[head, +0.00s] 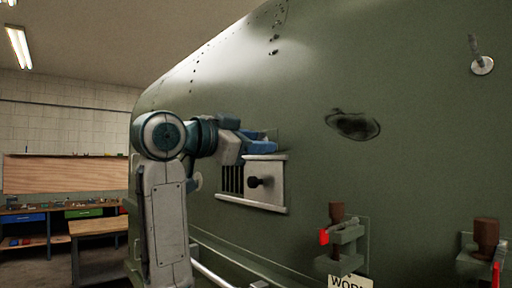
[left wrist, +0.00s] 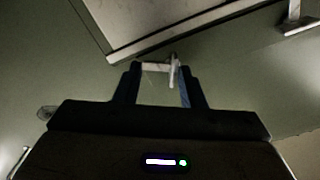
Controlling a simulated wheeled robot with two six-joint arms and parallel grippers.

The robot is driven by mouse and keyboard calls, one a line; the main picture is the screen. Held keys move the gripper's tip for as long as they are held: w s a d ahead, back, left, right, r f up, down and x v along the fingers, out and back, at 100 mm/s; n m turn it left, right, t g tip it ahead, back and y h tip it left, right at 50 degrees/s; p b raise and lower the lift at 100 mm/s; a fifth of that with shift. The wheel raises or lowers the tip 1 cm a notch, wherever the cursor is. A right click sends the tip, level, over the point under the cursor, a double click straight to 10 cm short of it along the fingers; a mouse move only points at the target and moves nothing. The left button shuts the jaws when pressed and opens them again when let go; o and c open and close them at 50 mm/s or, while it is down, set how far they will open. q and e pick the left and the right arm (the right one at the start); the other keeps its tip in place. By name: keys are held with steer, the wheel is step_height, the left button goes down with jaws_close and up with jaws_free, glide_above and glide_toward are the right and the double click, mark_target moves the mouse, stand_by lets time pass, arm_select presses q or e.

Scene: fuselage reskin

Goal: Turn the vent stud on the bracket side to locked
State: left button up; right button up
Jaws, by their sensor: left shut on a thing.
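In the left wrist view, the left gripper (left wrist: 157,72) is shut on a small pale stud (left wrist: 173,72) beside the panel's edge (left wrist: 150,45). The fingers hide most of the stud in the head view, and I cannot tell its turn position. My right gripper is out of view.
Two brackets with brown knobs and red parts, one lower centre (head: 340,235) and one lower right (head: 486,245), stick out from the skin. A lever on a round base (head: 482,65) is at upper right. A dark dented patch (head: 353,125) lies between. A workbench (head: 98,227) stands at left.

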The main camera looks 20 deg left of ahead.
arm_select(q)
steer(key=o, duration=0.9)
steer(key=shift+o, duration=0.4)
steer(key=shift+s, duration=0.1)
steer(key=b+v, duration=0.5)
steer(key=v, duration=0.5)
steer(key=shift+s+a+b, duration=0.25)
steer(key=shift+s+b, duration=0.05)
steer(key=shift+b, duration=0.1)
steer(key=shift+c, duration=0.4)
